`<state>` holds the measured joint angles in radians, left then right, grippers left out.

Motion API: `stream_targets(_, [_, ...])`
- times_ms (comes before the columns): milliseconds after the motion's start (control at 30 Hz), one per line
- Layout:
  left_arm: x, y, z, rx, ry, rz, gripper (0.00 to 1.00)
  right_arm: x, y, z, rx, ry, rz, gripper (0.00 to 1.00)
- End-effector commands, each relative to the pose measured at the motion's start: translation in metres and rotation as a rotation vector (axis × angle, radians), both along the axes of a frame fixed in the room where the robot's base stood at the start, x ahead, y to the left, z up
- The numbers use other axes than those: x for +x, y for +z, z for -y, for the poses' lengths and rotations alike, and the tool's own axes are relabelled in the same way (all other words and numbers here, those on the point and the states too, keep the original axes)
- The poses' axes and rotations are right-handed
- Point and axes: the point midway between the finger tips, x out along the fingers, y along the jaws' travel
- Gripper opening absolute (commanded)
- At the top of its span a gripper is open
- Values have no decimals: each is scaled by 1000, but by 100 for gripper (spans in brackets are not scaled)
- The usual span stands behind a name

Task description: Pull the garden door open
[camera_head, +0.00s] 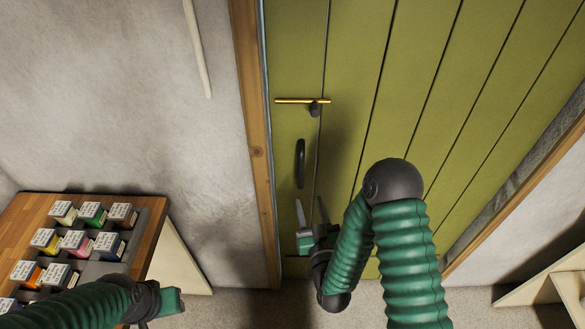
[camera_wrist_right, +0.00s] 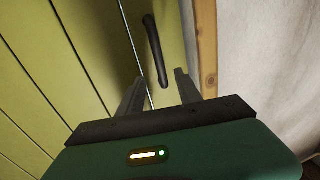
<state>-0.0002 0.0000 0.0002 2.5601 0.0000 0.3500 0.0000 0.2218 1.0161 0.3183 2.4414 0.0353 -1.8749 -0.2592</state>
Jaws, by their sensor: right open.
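The garden door (camera_head: 420,70) is made of olive-green planks and fills the upper right of the head view. A brass lever (camera_head: 292,100) on a dark stem sits near its left edge. Below it is a black vertical pull handle (camera_head: 300,163). My right gripper (camera_head: 311,208) is open and empty just below the pull handle. I cannot tell whether the door is ajar. My left gripper (camera_head: 168,303) is at the lower left, away from the door; its fingers are unclear.
A wooden table (camera_head: 30,208) at the left carries a dark rack of several small coloured boxes (camera_head: 92,214), close to my left arm. A wooden door post (camera_head: 256,150) and pale wall stand left of the door. A pale wooden piece (camera_head: 545,285) is at the lower right.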

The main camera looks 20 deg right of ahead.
Motion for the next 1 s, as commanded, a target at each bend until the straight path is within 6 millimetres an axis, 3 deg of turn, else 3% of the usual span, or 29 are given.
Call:
stream_targets(300, [0,21,0,0,0,0,36,84,4,9,2,-2,2,41])
stream_targets(500, [0,27,0,0,0,0,36,123,2,12,2,-1,1,41])
stream_targets(633, [0,28,0,0,0,0,36,134,1,12,2,0,0,41])
stream_targets(867, [0,27,0,0,0,0,36,135,0,12,1,1,-2,41])
stream_targets(1000, [0,27,0,0,0,0,36,135,0,12,1,0,-1,27])
